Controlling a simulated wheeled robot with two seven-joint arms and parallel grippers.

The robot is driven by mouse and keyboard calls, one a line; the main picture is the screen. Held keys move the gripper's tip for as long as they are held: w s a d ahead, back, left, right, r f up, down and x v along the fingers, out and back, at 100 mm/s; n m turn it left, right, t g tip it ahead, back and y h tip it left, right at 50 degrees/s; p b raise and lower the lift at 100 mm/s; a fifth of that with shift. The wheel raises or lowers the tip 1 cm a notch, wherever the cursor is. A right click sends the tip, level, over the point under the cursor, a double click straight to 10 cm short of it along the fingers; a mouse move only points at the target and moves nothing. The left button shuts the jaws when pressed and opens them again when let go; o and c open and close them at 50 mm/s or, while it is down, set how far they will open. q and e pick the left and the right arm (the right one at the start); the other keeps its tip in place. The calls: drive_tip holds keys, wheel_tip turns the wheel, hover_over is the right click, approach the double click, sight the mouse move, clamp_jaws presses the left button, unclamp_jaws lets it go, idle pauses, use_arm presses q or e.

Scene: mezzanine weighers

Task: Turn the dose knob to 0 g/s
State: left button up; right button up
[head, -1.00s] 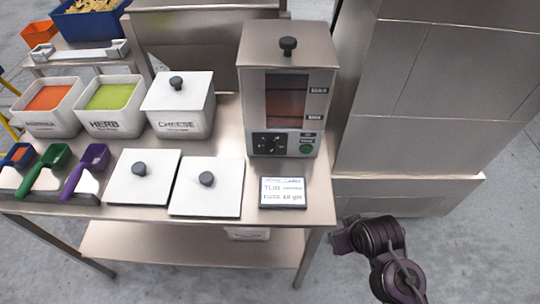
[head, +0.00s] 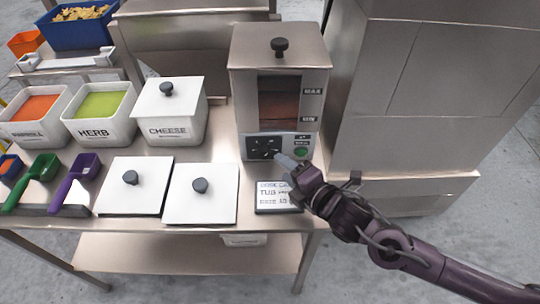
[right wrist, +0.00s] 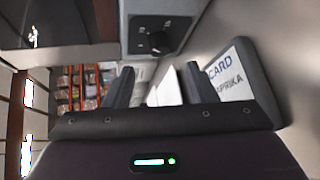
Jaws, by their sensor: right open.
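The dose knob (head: 265,148) is a black dial on the lower front panel of the steel dispenser (head: 279,57). It also shows in the right wrist view (right wrist: 157,42), ahead of the fingers. The setting it points at is too small to read. My right gripper (head: 284,160) is in front of the panel, just right of and below the knob. In the right wrist view its fingers (right wrist: 159,86) are apart with nothing between them, and the knob is beyond them. My left gripper is in neither view.
White lids (head: 215,203) and tubs (head: 172,130) stand to the left. A large steel cabinet (head: 425,90) stands right.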

sight(267, 155)
drive_tip(key=shift+w+d+f+n, duration=0.1)
drive_tip(key=shift+d+n, duration=0.2)
drive_tip(key=shift+n, duration=0.3)
drive_tip(key=shift+w+y, duration=0.1)
drive_tip(key=shift+y, duration=0.2)
drive_tip(key=p+x, duration=0.1)
drive_tip(key=x, duration=0.6)
drive_tip(key=shift+w+a+f, duration=0.1)
drive_tip(key=shift+a+f, duration=0.05)
drive_tip(key=shift+a, duration=0.15)
drive_tip(key=c, duration=1)
drive_tip(key=shift+n, duration=0.3)
